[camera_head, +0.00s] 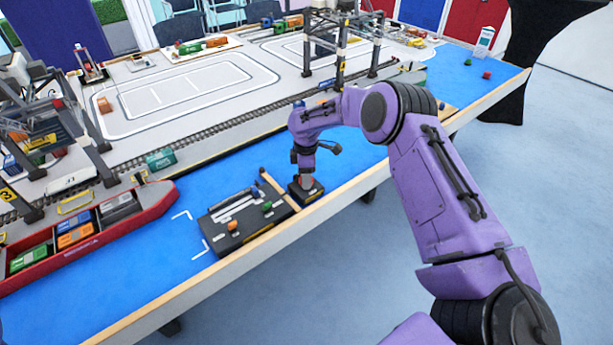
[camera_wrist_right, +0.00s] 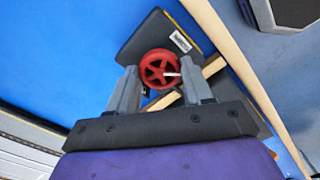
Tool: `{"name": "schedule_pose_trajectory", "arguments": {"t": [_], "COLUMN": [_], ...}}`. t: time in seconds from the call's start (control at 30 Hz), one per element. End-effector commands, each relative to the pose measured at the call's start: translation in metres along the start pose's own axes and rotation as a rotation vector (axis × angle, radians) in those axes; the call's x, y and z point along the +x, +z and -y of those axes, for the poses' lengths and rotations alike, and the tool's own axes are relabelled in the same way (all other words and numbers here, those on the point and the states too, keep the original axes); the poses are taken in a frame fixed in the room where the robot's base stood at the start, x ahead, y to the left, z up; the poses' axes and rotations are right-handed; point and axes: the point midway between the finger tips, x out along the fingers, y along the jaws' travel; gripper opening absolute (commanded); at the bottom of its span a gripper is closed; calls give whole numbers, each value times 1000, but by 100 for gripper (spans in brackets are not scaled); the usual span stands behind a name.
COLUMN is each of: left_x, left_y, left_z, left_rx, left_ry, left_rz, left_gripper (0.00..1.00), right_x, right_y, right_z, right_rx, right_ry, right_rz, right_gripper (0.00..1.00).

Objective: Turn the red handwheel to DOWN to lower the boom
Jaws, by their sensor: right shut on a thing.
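The red handwheel (camera_wrist_right: 160,69) sits between the two fingers of my right gripper (camera_wrist_right: 162,88) in the right wrist view. It has several spokes and a white mark on its right side. It stands on a small dark box (camera_head: 305,191) near the table's front edge. In the head view my right gripper (camera_head: 305,172) points down over this box and hides most of the wheel. The fingers are closed on the wheel's rim from both sides. No DOWN lettering is readable. My left gripper is not in view.
A dark control panel (camera_head: 236,238) with orange and green knobs lies left of the box. A red ship (camera_head: 140,215) with containers floats on the blue surface further left. Gantry cranes (camera_head: 345,45) and rails stand behind. A wooden edge (camera_head: 345,196) borders the table.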

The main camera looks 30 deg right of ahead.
Motion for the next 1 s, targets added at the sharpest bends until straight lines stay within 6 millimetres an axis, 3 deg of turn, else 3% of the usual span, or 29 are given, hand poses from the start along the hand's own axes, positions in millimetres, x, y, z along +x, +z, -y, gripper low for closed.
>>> {"name": "schedule_pose_trajectory", "arguments": {"t": [0.6,1.0], "left_x": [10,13], "left_y": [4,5], "left_z": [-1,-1], "left_rx": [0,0], "left_ry": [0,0], "left_rz": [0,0], "left_gripper": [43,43], "right_x": [6,5], "right_y": [-2,-1], "right_z": [6,6], "right_rx": [-563,-782], "right_ry": [-12,-13], "right_rz": [-6,-6], "right_gripper": [20,20]}}
